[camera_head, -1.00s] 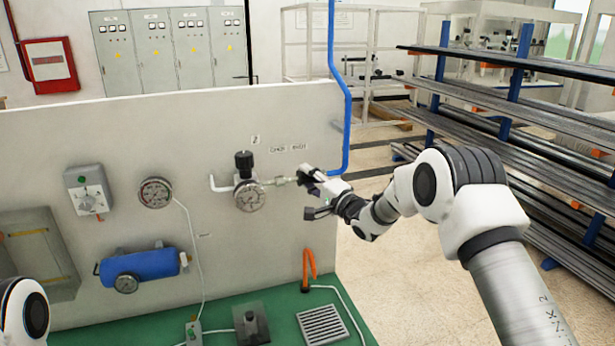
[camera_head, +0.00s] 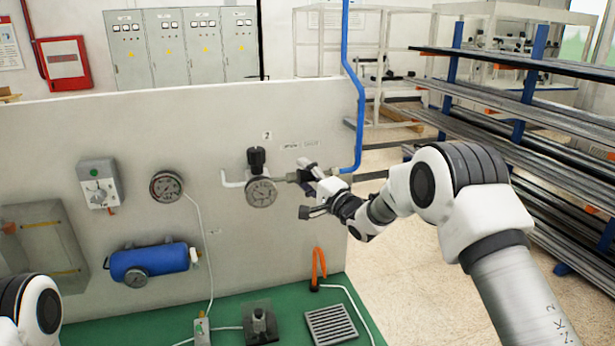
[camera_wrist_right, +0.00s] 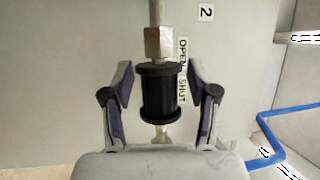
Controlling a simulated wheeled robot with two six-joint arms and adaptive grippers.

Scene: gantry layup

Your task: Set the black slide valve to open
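The black slide valve is a ribbed-end black sleeve (camera_wrist_right: 160,92) on a metal pipe, centred in the right wrist view. In the head view it sits right of the gauge at the pipe, partly hidden by my right gripper (camera_head: 306,188). My right gripper is open; in the right wrist view its fingers (camera_wrist_right: 160,80) stand on both sides of the sleeve, with a visible gap on each side. My left gripper is out of view.
A pressure gauge (camera_head: 261,192) with a black knob (camera_head: 256,158) is left of the valve on the grey panel (camera_head: 60,145). A blue pipe (camera_head: 359,110) runs down just right of it.

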